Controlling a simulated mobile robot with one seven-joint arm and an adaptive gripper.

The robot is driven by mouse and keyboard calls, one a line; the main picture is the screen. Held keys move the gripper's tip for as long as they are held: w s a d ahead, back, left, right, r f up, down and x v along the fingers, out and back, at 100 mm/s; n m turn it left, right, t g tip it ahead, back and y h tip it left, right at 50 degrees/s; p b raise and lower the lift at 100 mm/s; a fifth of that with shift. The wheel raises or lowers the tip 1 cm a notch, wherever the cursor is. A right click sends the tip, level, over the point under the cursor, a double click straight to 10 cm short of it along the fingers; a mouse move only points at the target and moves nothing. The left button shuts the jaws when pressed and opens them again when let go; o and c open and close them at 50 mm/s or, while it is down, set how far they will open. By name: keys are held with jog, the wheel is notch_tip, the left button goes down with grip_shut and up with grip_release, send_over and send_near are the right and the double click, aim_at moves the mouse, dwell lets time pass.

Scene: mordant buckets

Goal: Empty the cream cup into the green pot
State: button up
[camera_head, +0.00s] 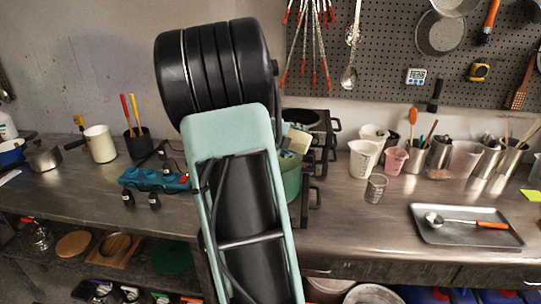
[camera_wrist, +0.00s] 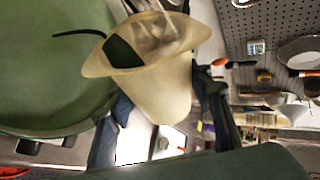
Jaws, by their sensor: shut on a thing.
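The cream cup (camera_wrist: 155,92) is held in my gripper (camera_wrist: 160,115), whose dark fingers close on it from both sides in the wrist view. Its wide mouth and spout point toward the top of that view, beside and partly across the rim of the green pot (camera_wrist: 45,95). A dark green patch shows at the mouth; I cannot tell whether it is contents or the pot beyond. In the head view my arm hides most of the green pot (camera_head: 292,182), and a small part of the cream cup (camera_head: 298,139) shows above it, seemingly tilted. My gripper is hidden there.
A black burner (camera_head: 312,125) stands behind the pot. White beakers (camera_head: 364,158), a pink cup (camera_head: 396,160) and a small clear glass (camera_head: 376,188) stand to the right. A metal tray (camera_head: 467,226) holds a ladle. A blue rack (camera_head: 155,180) with dark bottles stands left.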

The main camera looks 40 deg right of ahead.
jog(key=shift+w+a+f+n+g+h+p, duration=0.25)
jog(key=shift+w+n+g+h+p, duration=0.2)
jog(key=shift+p, duration=0.25)
dwell(0.7)
